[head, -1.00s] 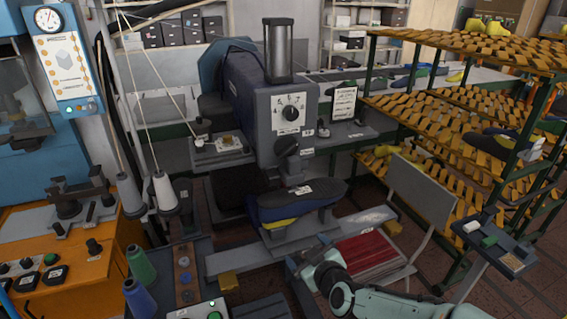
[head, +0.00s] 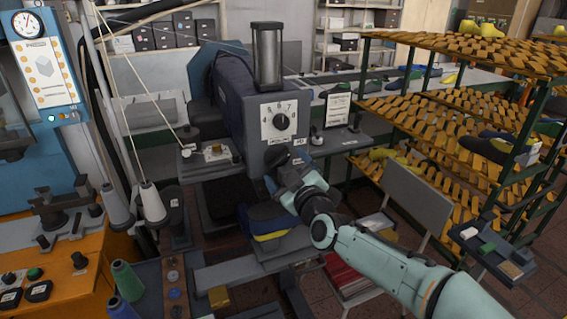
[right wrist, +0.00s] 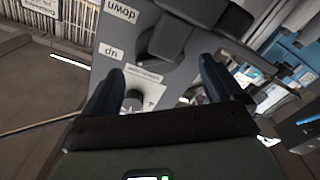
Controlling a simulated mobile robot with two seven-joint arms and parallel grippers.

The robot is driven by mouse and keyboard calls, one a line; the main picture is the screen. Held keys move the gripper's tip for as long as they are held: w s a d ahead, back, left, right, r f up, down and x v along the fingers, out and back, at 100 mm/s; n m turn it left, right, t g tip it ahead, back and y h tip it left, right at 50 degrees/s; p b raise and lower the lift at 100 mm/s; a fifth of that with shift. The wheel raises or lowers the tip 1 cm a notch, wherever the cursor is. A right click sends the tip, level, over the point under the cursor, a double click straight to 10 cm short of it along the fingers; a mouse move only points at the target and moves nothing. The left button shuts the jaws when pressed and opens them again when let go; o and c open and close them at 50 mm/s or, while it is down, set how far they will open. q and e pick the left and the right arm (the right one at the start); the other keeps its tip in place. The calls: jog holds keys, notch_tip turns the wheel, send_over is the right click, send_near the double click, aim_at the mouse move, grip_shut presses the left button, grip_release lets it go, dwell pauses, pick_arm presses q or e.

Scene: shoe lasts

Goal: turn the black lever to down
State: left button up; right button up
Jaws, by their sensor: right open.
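The black lever (right wrist: 172,38) is on the grey machine face in the right wrist view, beside labels reading "down" (right wrist: 119,14) and "up" (right wrist: 110,51), which appear inverted. I cannot tell for sure which label it points to. In the head view the lever (head: 275,155) is mostly hidden behind my right gripper (head: 284,174). My right gripper (right wrist: 163,82) is open, with its two fingers spread below the lever in the wrist picture and nothing between them. I cannot tell whether it touches the lever. My left gripper is out of view.
A blue and black shoe last (head: 262,222) stands below my right gripper. A rack of wooden shelves (head: 450,112) stands to the right. A spool stand is on the left.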

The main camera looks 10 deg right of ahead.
aim_at(279, 159)
jog(key=shift+w+a, duration=0.2)
jog(key=shift+w, duration=1.05)
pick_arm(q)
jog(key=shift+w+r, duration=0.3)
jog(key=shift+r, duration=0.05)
pick_arm(e)
jog(key=shift+s, duration=0.1)
jog(key=c, duration=1.1)
jog(key=shift+o, duration=0.3)
